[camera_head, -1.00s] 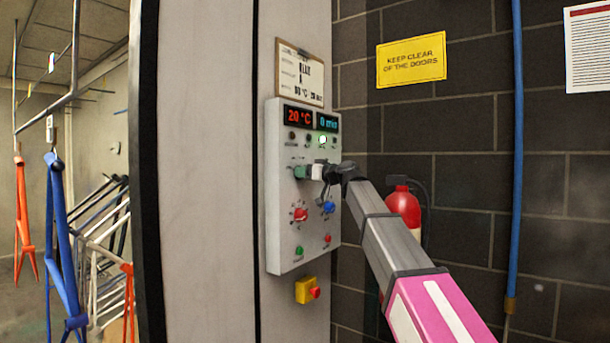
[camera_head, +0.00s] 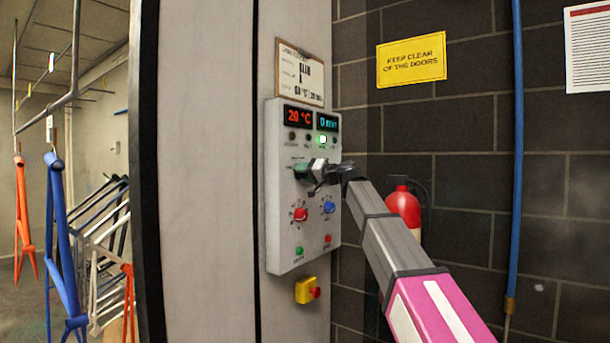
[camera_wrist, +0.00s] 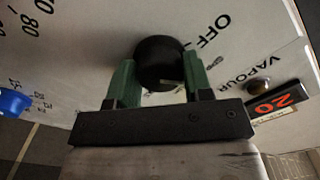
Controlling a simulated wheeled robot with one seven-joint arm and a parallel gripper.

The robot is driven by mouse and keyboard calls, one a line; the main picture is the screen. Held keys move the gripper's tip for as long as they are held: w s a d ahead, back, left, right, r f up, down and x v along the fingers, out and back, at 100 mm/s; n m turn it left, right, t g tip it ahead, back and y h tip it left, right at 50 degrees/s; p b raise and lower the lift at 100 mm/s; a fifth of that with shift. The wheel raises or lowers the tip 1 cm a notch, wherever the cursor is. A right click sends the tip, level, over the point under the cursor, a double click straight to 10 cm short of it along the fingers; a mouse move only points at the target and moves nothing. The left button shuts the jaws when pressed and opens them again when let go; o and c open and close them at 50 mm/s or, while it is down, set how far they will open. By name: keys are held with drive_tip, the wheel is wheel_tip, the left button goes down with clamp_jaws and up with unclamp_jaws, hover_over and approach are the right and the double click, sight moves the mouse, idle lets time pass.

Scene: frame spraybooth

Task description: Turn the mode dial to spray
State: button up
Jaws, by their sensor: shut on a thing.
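The mode dial (camera_wrist: 160,62) is a round black knob on the grey control panel (camera_head: 280,225). In the wrist view, my gripper (camera_wrist: 160,72) has its green fingers on both sides of the dial, shut on it. A small pale mark shows on the dial's lower edge. The label OFF is printed up and right of the dial, with a partly legible "SP" label below it.
The panel has a red knob (camera_head: 299,214), a blue knob (camera_head: 328,207), small buttons and lit displays reading 20 °C and a second value. A yellow box with a red button (camera_head: 306,290) is below. A fire extinguisher (camera_head: 404,209) stands behind my arm.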

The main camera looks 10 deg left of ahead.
idle(0.4)
drive_tip(key=o, duration=0.9)
drive_tip(key=v, duration=1.1)
drive_tip(key=shift+f, duration=0.15)
